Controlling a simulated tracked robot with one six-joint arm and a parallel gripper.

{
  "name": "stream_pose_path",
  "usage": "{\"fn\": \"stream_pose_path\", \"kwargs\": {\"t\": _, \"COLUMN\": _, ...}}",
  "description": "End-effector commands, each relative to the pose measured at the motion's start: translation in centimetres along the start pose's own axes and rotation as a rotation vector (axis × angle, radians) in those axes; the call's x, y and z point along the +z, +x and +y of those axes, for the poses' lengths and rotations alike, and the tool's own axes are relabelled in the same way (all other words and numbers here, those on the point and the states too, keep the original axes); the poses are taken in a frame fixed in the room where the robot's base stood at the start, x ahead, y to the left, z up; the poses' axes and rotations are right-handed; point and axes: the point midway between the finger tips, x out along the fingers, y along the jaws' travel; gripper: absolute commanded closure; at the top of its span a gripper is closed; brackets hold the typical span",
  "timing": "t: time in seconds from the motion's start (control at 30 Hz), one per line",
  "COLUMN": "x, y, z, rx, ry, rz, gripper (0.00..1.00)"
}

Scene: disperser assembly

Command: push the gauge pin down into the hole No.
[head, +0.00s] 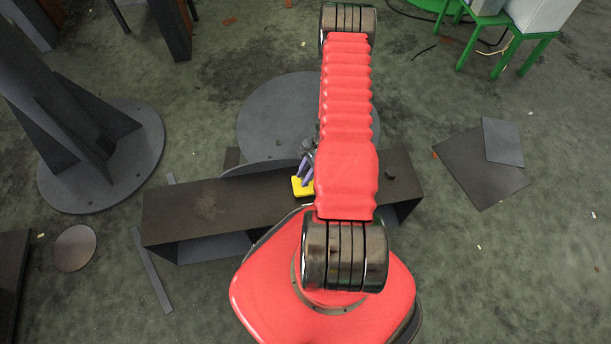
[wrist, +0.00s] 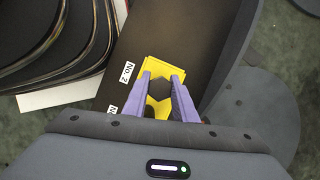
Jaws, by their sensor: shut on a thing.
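My gripper (wrist: 163,77) has two purple fingers closed on a yellow piece, the only thing in view that looks like the gauge pin (wrist: 164,66). In the head view the yellow piece (head: 302,188) shows at the left of my red arm, over the dark beam (head: 205,208). Its lower end and any hole under it are hidden, so I cannot tell whether it is in a hole. In the wrist view a white label "No. 2" (wrist: 127,73) is on the beam (wrist: 180,30), left of the yellow piece. A second label (wrist: 112,109) is partly cut off by my gripper body.
A round grey plate (head: 265,115) lies behind the beam. A dark knob (head: 390,173) stands on the beam's right end. A grey stand (head: 100,150) is at the left, and flat plates (head: 480,170) lie at the right. The floor between is mostly clear.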

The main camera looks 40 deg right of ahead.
Motion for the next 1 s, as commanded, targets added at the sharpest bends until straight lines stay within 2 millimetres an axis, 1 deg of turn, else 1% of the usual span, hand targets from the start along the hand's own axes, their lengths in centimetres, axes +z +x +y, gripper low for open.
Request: {"fn": "stream_pose_path", "kwargs": {"t": 1.0, "x": -0.7, "y": 1.6, "z": 0.0, "rx": 0.000, "ry": -0.001, "rz": 0.000, "gripper": 1.00}}
